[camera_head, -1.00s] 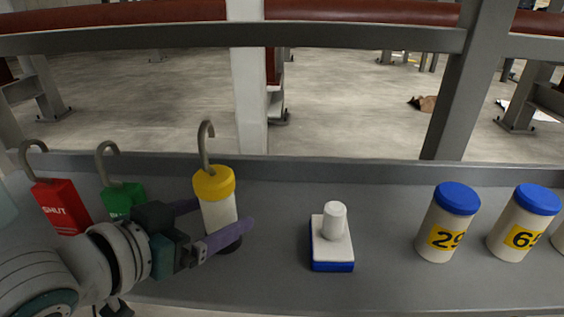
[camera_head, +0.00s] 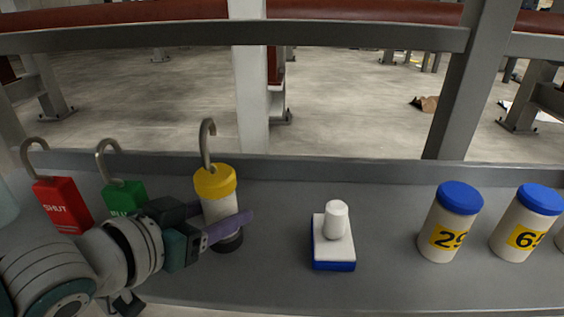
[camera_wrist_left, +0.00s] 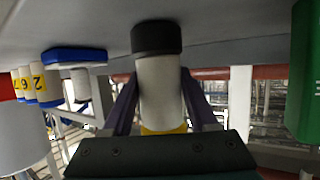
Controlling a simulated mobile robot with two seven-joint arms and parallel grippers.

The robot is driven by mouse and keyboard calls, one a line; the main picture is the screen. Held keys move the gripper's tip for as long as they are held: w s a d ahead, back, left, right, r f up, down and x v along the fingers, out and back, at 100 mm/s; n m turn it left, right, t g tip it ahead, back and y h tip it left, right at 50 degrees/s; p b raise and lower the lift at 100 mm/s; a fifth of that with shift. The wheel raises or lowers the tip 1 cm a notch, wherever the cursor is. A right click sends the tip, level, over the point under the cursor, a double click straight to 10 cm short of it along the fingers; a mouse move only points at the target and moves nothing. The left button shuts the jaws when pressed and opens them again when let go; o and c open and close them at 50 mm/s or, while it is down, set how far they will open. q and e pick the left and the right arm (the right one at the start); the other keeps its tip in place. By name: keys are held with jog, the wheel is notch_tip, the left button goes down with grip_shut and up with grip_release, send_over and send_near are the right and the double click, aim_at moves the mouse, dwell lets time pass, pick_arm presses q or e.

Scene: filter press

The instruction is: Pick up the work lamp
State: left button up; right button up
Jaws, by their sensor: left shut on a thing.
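The work lamp (camera_head: 217,183) has a yellow cap with a grey hook on top, a white body and a black base. It stands upright, or nearly so, on the grey shelf (camera_head: 280,285). My left gripper (camera_head: 228,226) is shut on its white body from the front left. In the left wrist view, the lamp's white body (camera_wrist_left: 160,88) sits between the two purple fingers, with its black base toward the shelf. I cannot tell whether the base touches the shelf. My right gripper is not in view.
A red tag block (camera_head: 62,203) and a green one (camera_head: 124,196), both hooked, stand left of the lamp. A white-and-blue block with a knob (camera_head: 333,240) is to the right. Blue-lidded numbered jars (camera_head: 452,220) stand farther right. A raised back edge (camera_head: 300,169) bounds the shelf.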

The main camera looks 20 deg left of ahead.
pick_arm(q)
grip_shut()
